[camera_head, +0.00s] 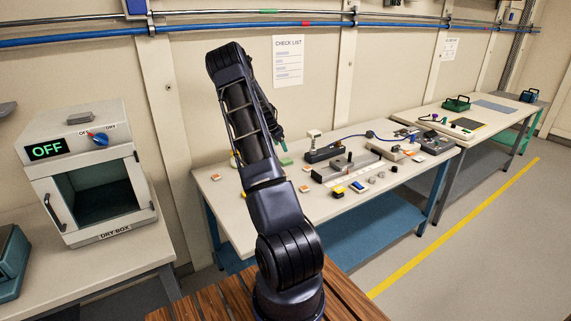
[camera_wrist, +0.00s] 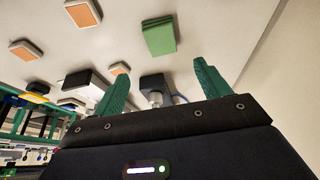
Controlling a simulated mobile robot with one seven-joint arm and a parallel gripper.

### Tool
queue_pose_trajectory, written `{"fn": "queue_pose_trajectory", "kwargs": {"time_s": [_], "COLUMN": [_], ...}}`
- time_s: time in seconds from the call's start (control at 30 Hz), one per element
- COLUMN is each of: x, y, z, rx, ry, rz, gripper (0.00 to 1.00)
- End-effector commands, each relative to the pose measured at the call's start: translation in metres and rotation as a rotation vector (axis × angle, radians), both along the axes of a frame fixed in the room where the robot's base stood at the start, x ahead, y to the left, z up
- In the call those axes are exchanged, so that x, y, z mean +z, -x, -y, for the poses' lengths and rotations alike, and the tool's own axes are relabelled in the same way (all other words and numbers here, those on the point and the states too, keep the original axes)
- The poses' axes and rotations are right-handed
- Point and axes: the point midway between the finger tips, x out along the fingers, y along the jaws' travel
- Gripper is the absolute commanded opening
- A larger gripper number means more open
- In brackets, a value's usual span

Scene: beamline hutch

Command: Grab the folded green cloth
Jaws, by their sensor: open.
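The folded green cloth (camera_wrist: 159,36) lies on the white tabletop in the wrist view, near the top centre. In the head view it shows as a small green patch (camera_head: 286,162) on the middle table, partly near my arm. My gripper (camera_wrist: 161,68) is open and empty, its two green fingers spread apart. The cloth appears beyond the fingertips, between their lines, and is not touched. In the head view my gripper (camera_head: 281,146) points down above the cloth's end of the table, mostly hidden behind my arm.
Orange-topped blocks (camera_wrist: 82,13) lie near the cloth. The middle table (camera_head: 235,206) also holds a grey fixture (camera_head: 346,165) and several small parts. A dry box (camera_head: 91,172) with an OFF display stands on the left bench. The wall is close behind the table.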

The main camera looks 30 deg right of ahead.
Motion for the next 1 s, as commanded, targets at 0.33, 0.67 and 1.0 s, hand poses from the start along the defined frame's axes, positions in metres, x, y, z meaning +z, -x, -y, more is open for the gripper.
{"fn": "queue_pose_trajectory", "kwargs": {"time_s": [0.33, 0.67, 1.0], "x": [-0.041, -0.065, -0.098], "y": [0.000, -0.001, -0.003], "z": [0.016, 0.021, 0.032], "rx": [0.001, 0.001, 0.001], "ry": [-0.001, -0.001, -0.001], "rz": [0.000, 0.000, 0.001], "gripper": [0.75, 0.75, 0.75]}}
